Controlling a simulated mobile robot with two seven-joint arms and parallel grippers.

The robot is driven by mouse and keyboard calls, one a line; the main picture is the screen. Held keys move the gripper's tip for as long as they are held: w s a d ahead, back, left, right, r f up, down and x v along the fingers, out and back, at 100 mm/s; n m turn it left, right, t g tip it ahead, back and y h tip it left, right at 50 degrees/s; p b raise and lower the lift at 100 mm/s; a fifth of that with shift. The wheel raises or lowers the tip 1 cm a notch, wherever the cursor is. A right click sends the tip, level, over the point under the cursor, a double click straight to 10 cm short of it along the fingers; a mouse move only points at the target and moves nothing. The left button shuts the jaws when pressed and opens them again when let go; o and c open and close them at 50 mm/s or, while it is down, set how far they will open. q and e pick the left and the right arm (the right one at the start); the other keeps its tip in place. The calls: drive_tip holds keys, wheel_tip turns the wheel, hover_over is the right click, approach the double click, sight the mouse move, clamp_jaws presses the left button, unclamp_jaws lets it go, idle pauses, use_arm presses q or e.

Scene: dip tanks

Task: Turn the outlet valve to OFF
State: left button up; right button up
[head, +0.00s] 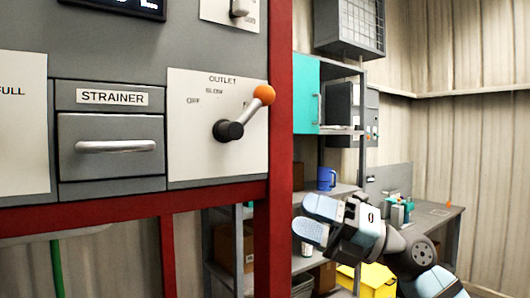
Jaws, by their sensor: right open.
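The outlet valve (243,114) is a lever on a white plate marked OUTLET, with a black hub and an orange ball at its tip. The lever tilts up and to the right, away from the OFF label at the upper left of the hub; SLOW is printed above the hub. The label behind the orange ball is mostly hidden. My right gripper (311,220) is open and empty, below and to the right of the lever, apart from it, with its fingers pointing left. My left gripper is out of the picture.
A red frame post (279,110) stands between the valve plate and my right gripper. A STRAINER drawer (111,147) with a bar handle is left of the valve. Behind are shelves with a blue mug (326,179), a yellow bin (372,279) and a workbench (432,217).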

wheel_tip(320, 180, up, 9)
drive_tip(key=s+n+t+h+b, duration=0.2)
drive_tip(key=n+h, duration=0.1)
drive_tip(key=h, duration=0.1)
drive_tip(key=t+h+b, duration=0.1)
drive_tip(key=t+h, duration=0.3)
drive_tip(key=t, duration=0.3)
approach(272, 94)
drive_tip(key=shift+m, duration=0.3)
drive_tip(key=p+x, duration=0.3)
drive_tip(key=x, duration=0.9)
drive_tip(key=shift+d, duration=0.1)
clamp_jaws()
